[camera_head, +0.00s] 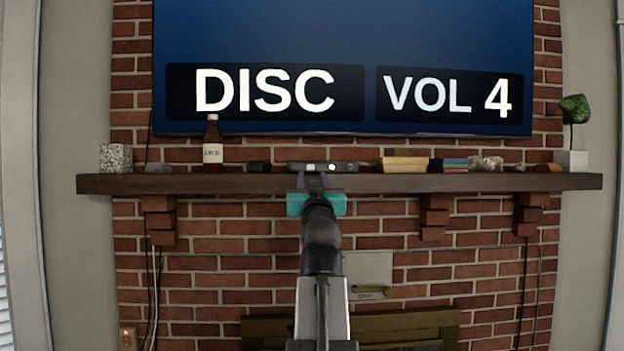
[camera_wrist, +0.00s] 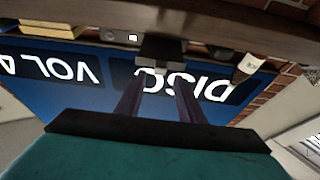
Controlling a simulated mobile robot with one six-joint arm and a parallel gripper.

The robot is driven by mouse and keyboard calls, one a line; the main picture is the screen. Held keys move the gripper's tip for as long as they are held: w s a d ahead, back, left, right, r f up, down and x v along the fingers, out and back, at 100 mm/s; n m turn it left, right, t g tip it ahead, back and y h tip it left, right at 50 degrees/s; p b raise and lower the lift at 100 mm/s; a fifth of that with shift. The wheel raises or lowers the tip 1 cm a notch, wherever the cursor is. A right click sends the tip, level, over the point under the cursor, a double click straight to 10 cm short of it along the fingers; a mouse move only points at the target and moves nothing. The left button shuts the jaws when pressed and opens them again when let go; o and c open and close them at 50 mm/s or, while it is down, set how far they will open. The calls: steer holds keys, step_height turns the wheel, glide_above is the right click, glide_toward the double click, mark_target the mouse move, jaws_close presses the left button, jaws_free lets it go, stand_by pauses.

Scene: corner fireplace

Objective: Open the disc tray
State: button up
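The disc player (camera_head: 345,167) is a low, dark box on the mantel, below the big screen, with small white buttons on its front. It also shows in the upside-down wrist view (camera_wrist: 111,37). A dark grey block, likely the disc tray (camera_wrist: 160,50), juts out from its front. My gripper (camera_head: 313,182) is directly in front of the player at mantel height, with a teal body. Its two purple fingers are apart, with their tips (camera_wrist: 160,76) at the jutting piece. I cannot tell whether they touch it.
The mantel (camera_head: 230,184) runs across the brick wall just behind my fingers. On it stand a sauce bottle (camera_head: 212,145) to the left, and yellow books (camera_head: 403,164) and a potted plant (camera_head: 572,155) to the right. The screen (camera_head: 340,40) reads "DISC" and "VOL 4".

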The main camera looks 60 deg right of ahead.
steer(key=b+v, duration=0.2)
steer(key=v, duration=0.7)
steer(key=shift+a, duration=0.1)
stand_by(0.5)
